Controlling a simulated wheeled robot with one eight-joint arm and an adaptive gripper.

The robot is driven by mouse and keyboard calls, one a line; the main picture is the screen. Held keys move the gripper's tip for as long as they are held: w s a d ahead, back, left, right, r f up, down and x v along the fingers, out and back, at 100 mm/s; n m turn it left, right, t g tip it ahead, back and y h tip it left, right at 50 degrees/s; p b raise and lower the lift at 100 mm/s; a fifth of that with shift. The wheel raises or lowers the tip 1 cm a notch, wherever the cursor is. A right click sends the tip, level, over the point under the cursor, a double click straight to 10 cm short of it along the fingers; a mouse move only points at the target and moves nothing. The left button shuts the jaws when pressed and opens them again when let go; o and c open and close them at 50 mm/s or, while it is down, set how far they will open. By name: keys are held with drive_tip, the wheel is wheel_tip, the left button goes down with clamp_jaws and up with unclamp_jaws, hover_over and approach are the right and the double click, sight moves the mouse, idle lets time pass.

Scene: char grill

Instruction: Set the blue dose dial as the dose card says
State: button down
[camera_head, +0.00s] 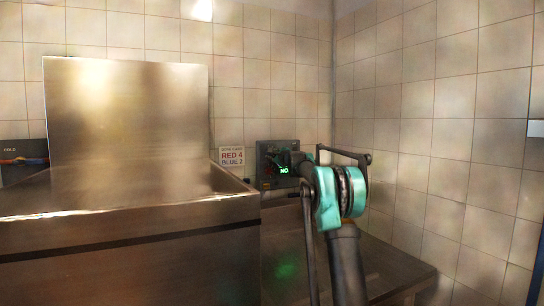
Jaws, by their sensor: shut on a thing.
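The dose card (231,157) is on the tiled wall right of the steel hood and reads RED 4, BLUE 2. A dark control box (263,150) is on the wall just right of the card. Small green lit letters, apparently NO, show at its front. My gripper (291,160) is at the right part of the box, small and dark against it, and is shut on what seems to be a dial there. The gripper and my teal arm joint cover much of the box. The blue dial's colour and setting cannot be made out.
A large steel unit with an upright panel (130,125) fills the left. A box marked COLD (22,150) is at the far left. A dark steel counter (385,262) lies below my arm. The tiled wall on the right is bare near the arm.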

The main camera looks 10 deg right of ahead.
drive_tip(key=c, duration=1.2)
unclamp_jaws()
drive_tip(key=shift+s, duration=0.1)
drive_tip(key=v, duration=1.2)
